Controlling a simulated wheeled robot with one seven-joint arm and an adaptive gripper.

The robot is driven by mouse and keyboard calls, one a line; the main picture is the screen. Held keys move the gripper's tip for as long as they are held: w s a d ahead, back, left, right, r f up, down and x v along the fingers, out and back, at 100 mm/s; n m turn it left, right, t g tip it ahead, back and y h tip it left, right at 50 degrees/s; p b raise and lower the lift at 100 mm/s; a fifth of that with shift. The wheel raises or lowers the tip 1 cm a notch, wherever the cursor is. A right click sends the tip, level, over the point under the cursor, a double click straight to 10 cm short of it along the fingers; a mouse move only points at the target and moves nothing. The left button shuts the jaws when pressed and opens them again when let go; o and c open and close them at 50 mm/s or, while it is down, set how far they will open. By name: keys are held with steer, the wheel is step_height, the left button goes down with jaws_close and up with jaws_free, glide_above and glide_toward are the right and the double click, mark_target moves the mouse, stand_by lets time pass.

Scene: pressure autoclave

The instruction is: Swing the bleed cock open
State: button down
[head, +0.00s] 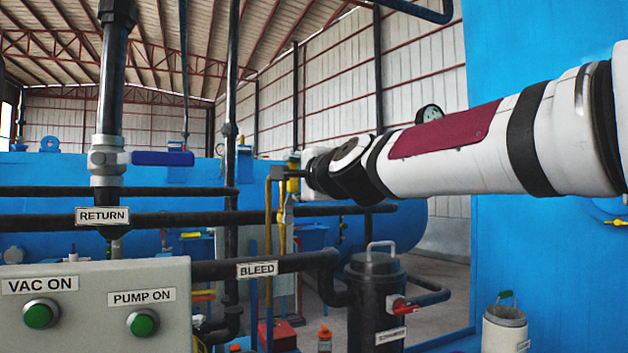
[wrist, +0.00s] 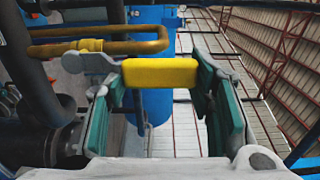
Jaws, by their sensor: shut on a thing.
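The yellow lever of the bleed cock (wrist: 160,72) lies crosswise between the green pads of my gripper (wrist: 162,88) in the wrist view. The jaws are shut on it, one pad at each end. A grey metal fitting and a brass-yellow pipe (wrist: 100,42) show just left of it. In the head view my gripper (head: 290,174) reaches in from the right to the upright yellow pipes (head: 268,215), above the black pipe with the BLEED label (head: 257,269). The lever is small there, and my wrist hides part of this area.
A blue-handled valve (head: 163,158) stands on the RETURN pipe at left. A grey panel (head: 95,310) with green buttons is in front. A black scrubber vessel (head: 374,300) with a red-handled valve (head: 393,304) stands below my arm. A blue wall (head: 550,220) is at right.

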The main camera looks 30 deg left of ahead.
steer(key=shift+w, duration=0.15)
steer(key=c, duration=1)
jaws_free()
steer(key=shift+d, duration=0.1)
steer(key=v, duration=1.2)
stand_by(0.3)
stand_by(0.4)
